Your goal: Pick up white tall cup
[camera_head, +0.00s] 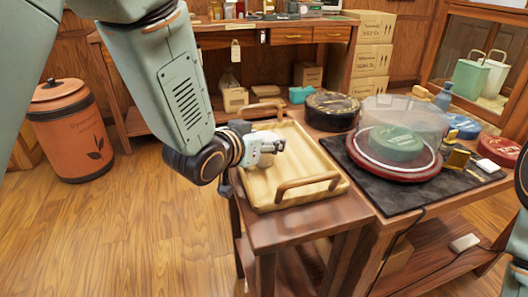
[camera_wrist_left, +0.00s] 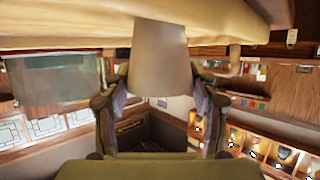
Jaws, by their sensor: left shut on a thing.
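My left gripper (camera_head: 272,147) is over the wooden tray (camera_head: 322,199) on the small table, and its fingers are small in the head view. In the left wrist view, the gripper (camera_wrist_left: 160,82) is shut on a plain pale tall cup (camera_wrist_left: 158,48), with one finger on each side of it. The cup's narrower end points away from the gripper's palm or is cut off by the tray-coloured surface above. In the head view I cannot make out the cup apart from the gripper. My right gripper is out of view; only part of my right arm shows at the right edge.
The tray has raised handles (camera_head: 308,183). To its right are a round black tin (camera_head: 331,110) and a clear dome (camera_head: 403,121) over a green tea cake (camera_head: 396,143). An orange bin (camera_head: 70,128) stands at left. The floor in front is clear.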

